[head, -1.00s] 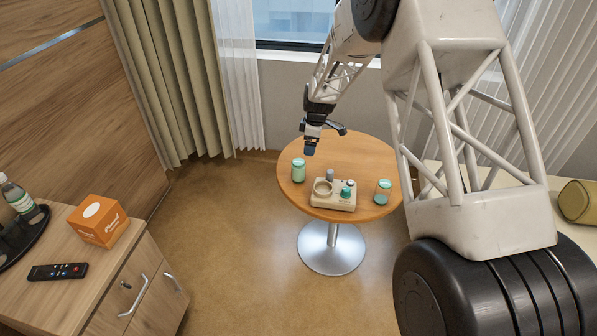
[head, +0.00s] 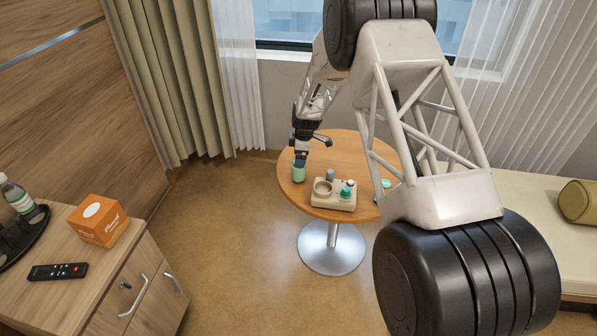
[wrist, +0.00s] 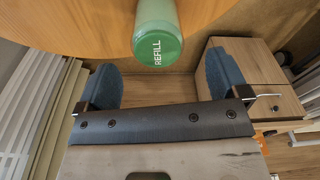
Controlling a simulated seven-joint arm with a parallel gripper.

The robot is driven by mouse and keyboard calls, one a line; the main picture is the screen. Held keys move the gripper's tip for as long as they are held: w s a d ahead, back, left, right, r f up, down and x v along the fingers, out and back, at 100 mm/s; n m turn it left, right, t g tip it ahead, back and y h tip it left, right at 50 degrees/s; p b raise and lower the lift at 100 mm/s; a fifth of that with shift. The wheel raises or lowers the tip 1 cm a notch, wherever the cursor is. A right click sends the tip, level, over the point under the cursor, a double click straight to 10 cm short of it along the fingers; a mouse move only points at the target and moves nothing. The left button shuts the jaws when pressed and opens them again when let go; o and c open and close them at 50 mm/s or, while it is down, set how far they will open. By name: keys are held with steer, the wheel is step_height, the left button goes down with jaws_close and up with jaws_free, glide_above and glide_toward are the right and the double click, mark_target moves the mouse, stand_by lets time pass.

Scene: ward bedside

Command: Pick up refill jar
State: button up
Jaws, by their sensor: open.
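The refill jar (head: 298,174) is a green jar standing upright at the left edge of the round wooden table (head: 345,152). In the wrist view the jar (wrist: 157,45) shows the word REFILL on its green part and lies ahead of the gap between the fingers. My gripper (head: 299,158) is right above and beside the jar in the head view and covers its top. In the wrist view my gripper (wrist: 158,88) is open, with a blue finger on each side and nothing between them.
A beige tray (head: 318,201) with a round opening and small items stands right of the jar. A second jar (head: 384,185) at the table's right is partly hidden by my arm. A cabinet (head: 150,285) with an orange tissue box (head: 99,221) stands at the left.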

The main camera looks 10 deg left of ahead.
steer(key=shift+a+f, duration=0.1)
steer(key=shift+f, duration=0.7)
steer(key=shift+f, duration=0.1)
steer(key=shift+w+a+f, duration=0.1)
steer(key=shift+a+f, duration=0.05)
steer(key=shift+f, duration=1.15)
steer(key=shift+a+f, duration=0.1)
steer(key=shift+f, duration=1.15)
steer(key=shift+c, duration=0.4)
steer(key=c, duration=1.1)
steer(key=shift+o, duration=0.2)
steer(key=shift+r, duration=0.1)
steer(key=shift+r, duration=4.95)
